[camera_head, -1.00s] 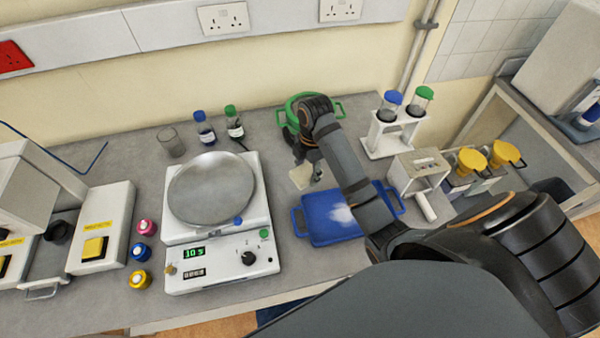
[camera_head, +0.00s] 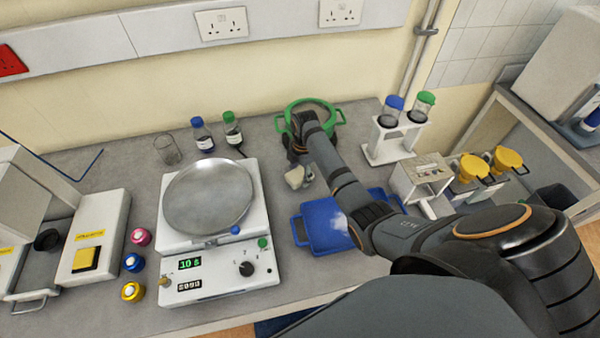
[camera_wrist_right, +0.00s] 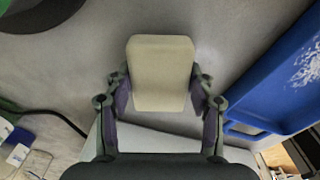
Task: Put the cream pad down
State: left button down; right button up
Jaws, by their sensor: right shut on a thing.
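The cream pad (camera_wrist_right: 160,72) is a pale rounded block between the two fingers of my right gripper (camera_wrist_right: 160,98) in the right wrist view. The fingers are shut on its sides. In the head view the pad (camera_head: 295,178) shows small below my right gripper (camera_head: 302,166), partly hidden by it. The pad is over the bench between the balance and the blue tray; I cannot tell whether it touches the bench. My left gripper is not in view.
The blue tray (camera_head: 322,237) with white powder lies just below the pad. A green-handled round container (camera_head: 293,108) stands behind my right gripper. A balance with a metal pan (camera_head: 208,195) is to the left. Bottles stand on a white rack (camera_head: 400,142) to the right.

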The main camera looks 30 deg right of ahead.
aim_at(302, 172)
jog(key=shift+f, duration=0.25)
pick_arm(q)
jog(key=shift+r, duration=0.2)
pick_arm(e)
jog(key=shift+w+f, duration=0.1)
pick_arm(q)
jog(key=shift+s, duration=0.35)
pick_arm(e)
jog(key=o, duration=1.6)
jog(key=shift+f, duration=0.1)
jog(key=shift+c, duration=0.2)
jog(key=r+b, duration=0.1)
jog(key=r, duration=0.4)
jog(key=r+b, duration=0.1)
jog(key=r, duration=0.2)
jog(key=shift+d+r+b, duration=0.35)
pick_arm(q)
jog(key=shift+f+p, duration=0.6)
jog(key=shift+p, duration=0.1)
pick_arm(e)
notch_tip(302, 172, up, 4)
jog(key=shift+d+f, duration=0.1)
jog(key=shift+f, duration=0.1)
